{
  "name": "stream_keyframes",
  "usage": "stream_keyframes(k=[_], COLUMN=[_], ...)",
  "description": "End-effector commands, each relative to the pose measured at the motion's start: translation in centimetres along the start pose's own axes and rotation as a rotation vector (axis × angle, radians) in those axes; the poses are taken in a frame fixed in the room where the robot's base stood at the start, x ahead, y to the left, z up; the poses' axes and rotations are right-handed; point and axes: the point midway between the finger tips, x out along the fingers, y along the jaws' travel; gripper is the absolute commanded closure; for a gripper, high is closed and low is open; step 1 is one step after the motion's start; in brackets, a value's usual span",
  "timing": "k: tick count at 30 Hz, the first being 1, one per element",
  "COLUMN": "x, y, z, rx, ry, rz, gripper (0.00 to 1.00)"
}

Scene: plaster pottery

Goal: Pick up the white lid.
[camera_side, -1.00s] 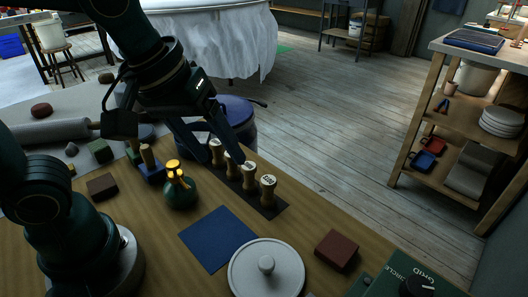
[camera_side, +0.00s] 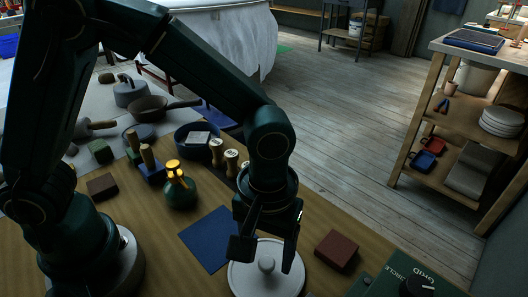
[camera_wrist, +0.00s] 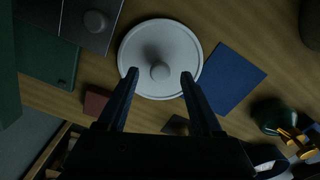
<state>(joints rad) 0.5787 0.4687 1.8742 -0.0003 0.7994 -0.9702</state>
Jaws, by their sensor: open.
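The white lid (camera_side: 254,279) is a round disc with a rim and a small knob (camera_side: 266,264) at its centre. It lies flat on the wooden table near the front edge of the side view. In the wrist view the lid (camera_wrist: 140,45) is just beyond my fingertips, with its knob (camera_wrist: 160,71) between them. My gripper (camera_side: 266,258) is open and empty, pointing down over the lid, one finger on each side of the knob. It also shows in the wrist view (camera_wrist: 160,75). I cannot tell whether the fingertips are below the top of the knob.
A blue square (camera_side: 206,238) lies left of the lid and a dark red block (camera_side: 336,250) right of it. A green box with a dial (camera_side: 397,280) is at the front right. A green pot with yellow-handled tools (camera_side: 180,192) and several wooden stamps (camera_side: 217,152) stand farther back.

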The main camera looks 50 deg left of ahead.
Motion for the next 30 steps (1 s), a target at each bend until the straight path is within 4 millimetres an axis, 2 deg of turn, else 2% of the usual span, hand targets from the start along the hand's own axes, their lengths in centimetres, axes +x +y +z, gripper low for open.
stream_keyframes(k=[4,12,13,18,30], x=[1.20,1.40,1.39,1.38,0.93], y=[-0.05,-0.04,-0.04,-0.04,0.03], z=[0.01,-0.01,-0.01,-0.01,-0.06], rx=[0.000,-0.001,-0.001,-0.001,-0.001], ry=[-0.001,0.000,0.000,0.000,0.002], rz=[-0.001,0.000,0.000,0.001,0.003], gripper=[0.33,0.33,0.37,1.00,1.00])
